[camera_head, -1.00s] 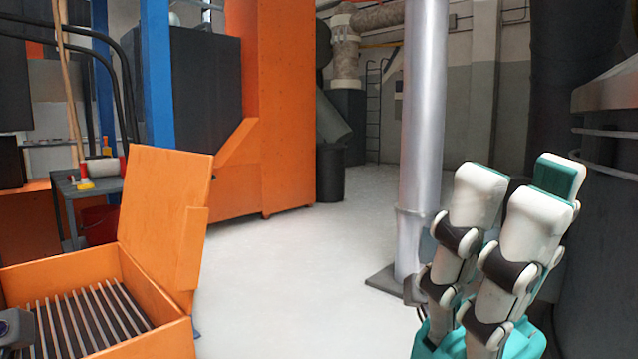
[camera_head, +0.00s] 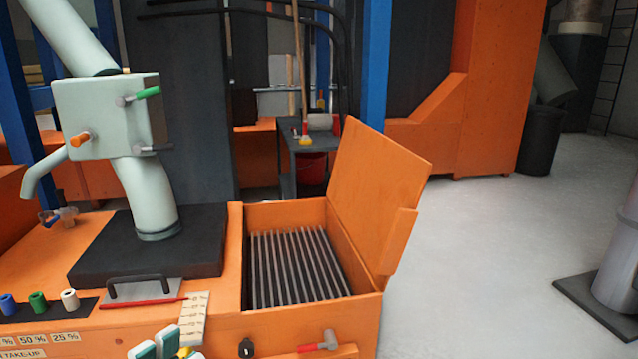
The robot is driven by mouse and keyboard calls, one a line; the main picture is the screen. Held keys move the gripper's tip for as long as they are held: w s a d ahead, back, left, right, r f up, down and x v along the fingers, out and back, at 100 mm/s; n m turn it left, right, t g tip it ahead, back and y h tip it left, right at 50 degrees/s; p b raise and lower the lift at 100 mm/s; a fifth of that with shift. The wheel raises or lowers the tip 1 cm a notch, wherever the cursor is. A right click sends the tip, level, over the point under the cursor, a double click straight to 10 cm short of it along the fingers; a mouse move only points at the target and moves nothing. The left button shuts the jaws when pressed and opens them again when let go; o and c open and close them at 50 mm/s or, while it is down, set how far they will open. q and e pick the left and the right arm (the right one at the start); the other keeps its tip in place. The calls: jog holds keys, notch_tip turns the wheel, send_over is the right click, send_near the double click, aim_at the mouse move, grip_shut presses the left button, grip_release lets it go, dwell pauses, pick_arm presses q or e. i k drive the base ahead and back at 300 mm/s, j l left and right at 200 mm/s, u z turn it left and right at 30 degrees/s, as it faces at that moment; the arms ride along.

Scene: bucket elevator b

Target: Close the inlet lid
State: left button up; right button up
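The inlet is an orange box (camera_head: 368,310) with a grate of dark bars (camera_head: 290,265) inside. Its orange inlet lid (camera_head: 375,195) stands open at the right side, raised and tilted outward to the right. A block sits on the lid's right edge. White-and-teal fingertips, apparently of my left gripper (camera_head: 165,343), show at the bottom edge, left of and in front of the box. They are apart from the lid and mostly cut off, so their opening is unclear. My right gripper is out of view.
A pale pipe with a valve box (camera_head: 105,115) rises left of the inlet. A red-handled lever (camera_head: 320,342) and a black padlock (camera_head: 246,348) are on the front. A dark cart (camera_head: 290,165) stands behind. Floor to the right is clear up to a metal column (camera_head: 620,260).

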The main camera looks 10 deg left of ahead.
aim_at(376, 185)
jog(key=l+u, duration=0.95)
jog(key=l, duration=0.6)
jog(key=k+l+u, duration=0.1)
jog(key=l, duration=0.4)
jog(key=k+l, duration=0.1)
jog(key=l, duration=0.35)
jog(key=k+l+u, duration=0.1)
jog(key=l, duration=0.35)
